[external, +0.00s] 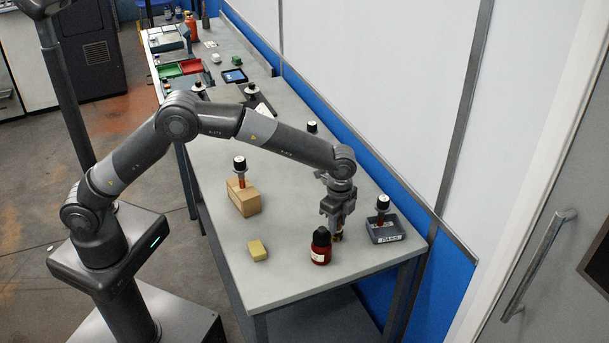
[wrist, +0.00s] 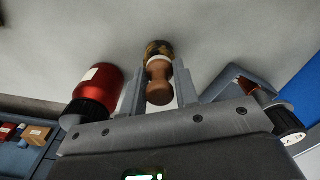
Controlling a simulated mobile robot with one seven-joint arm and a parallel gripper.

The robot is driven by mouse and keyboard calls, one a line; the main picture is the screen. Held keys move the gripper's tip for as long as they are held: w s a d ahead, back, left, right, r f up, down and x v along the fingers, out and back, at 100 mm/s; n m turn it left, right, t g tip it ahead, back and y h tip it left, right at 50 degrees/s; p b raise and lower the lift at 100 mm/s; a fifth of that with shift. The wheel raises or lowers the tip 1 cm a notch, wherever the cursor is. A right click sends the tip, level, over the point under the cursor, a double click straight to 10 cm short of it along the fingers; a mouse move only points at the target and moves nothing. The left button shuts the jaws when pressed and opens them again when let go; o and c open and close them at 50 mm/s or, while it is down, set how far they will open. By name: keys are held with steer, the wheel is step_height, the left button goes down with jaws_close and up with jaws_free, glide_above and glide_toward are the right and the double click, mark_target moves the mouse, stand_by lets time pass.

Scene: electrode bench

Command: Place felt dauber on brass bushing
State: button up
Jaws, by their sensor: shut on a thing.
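My gripper (external: 338,226) is low over the near right part of the bench, pointing down. In the wrist view its two fingers (wrist: 160,92) are closed on the felt dauber (wrist: 159,82), a brown, waisted, wood-like piece. I cannot tell whether the two touch or are apart. In the external view the gripper hides most of the dauber, and only a small dark and brassy bit shows below the fingers.
A red bottle with a black cap (external: 321,248) stands close left of my gripper. A grey labelled tray (external: 388,236) holding a black-capped bottle (external: 382,206) is close right. The bench front is clear.

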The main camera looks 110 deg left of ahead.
steer(key=o, duration=1)
steer(key=shift+f, duration=0.1)
steer(key=shift+c, duration=0.2)
